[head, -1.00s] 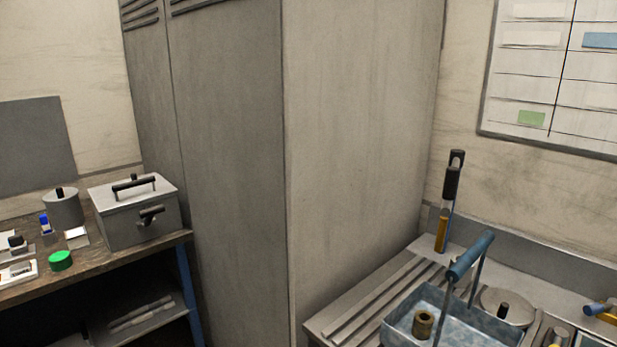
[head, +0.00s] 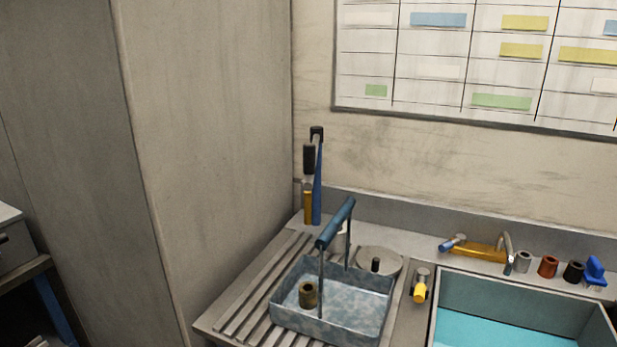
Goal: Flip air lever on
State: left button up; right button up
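Neither of my grippers is in view. I cannot tell which fitting is the air lever. At the back left of the sink counter stands an upright fitting (head: 308,205) with a yellow lower body, a black grip above it and a blue post beside it. A yellow tap (head: 478,251) with a small blue-grey handle and a curved metal spout lies along the back of the sink. A short yellow-handled fitting (head: 420,290) stands left of the basin. A blue winged knob (head: 594,270) is at the right.
A speckled metal basket (head: 345,325) with a raised blue handle sits on the ribbed drainboard (head: 235,310), holding a brass cylinder (head: 308,293). A round lid (head: 392,265) lies behind it. A tall grey cabinet (head: 210,130) blocks the left. The sink (head: 510,325) holds teal water.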

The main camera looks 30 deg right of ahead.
aim_at(423, 274)
jog(key=z, duration=1.6)
